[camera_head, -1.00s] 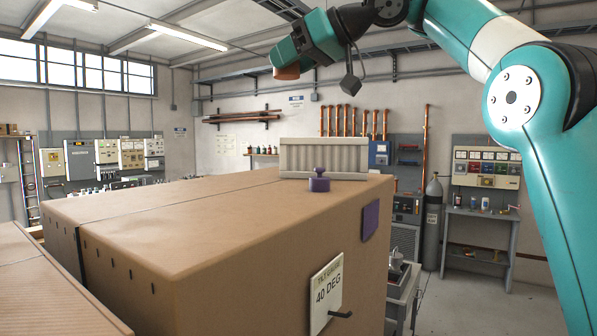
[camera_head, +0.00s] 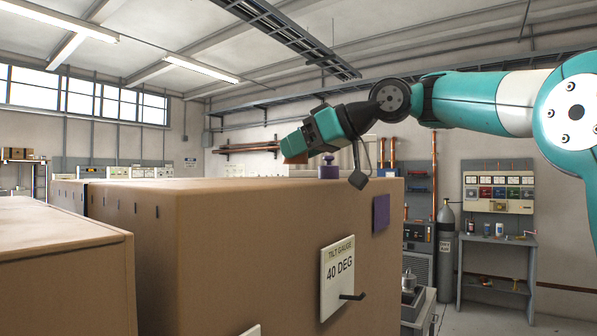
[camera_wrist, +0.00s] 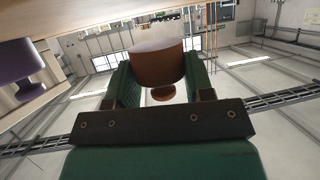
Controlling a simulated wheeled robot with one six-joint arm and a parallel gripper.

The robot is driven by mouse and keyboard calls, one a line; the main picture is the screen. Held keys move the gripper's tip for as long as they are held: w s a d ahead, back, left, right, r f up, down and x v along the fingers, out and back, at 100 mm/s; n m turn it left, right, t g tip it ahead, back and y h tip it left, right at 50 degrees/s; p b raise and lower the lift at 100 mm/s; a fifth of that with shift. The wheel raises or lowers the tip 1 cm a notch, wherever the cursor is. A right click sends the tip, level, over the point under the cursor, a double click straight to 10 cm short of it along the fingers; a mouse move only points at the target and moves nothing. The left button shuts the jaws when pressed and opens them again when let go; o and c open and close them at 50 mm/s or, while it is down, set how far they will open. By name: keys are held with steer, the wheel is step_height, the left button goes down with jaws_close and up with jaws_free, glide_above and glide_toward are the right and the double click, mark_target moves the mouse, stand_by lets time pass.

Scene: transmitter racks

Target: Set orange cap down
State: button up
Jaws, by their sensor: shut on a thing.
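My gripper (camera_head: 304,139) is shut on the orange cap (camera_head: 294,144), which shows at its left end in the head view. In the wrist view the orange-brown cap (camera_wrist: 158,66) sits between the green fingers of my gripper (camera_wrist: 156,82), with a smaller knob at its lower side. In the head view the cap appears above the top of the large tan cabinet (camera_head: 230,215); the exact gap is unclear. A purple knobbed cap (camera_head: 329,168) stands on the cabinet top just right of it, and it also shows at the left of the wrist view (camera_wrist: 18,62).
The cabinet front carries a 40 DEG plate (camera_head: 337,277) with a dark peg and a purple square (camera_head: 381,213). A grey gas cylinder (camera_head: 446,236) and bench (camera_head: 500,240) stand at right.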

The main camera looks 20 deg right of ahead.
steer(key=shift+f, duration=1.35)
steer(key=shift+f, duration=0.1)
steer(key=shift+f+b, duration=0.15)
steer(key=shift+b, duration=0.2)
steer(key=o, duration=0.9)
steer(key=shift+r, duration=0.2)
steer(key=shift+d+r, duration=0.1)
steer(key=shift+r, duration=0.05)
steer(key=v, duration=1.1)
steer(key=shift+s+d+r+p, duration=0.2)
steer(key=shift+s+d+p, duration=0.05)
steer(key=shift+s+p, duration=0.05)
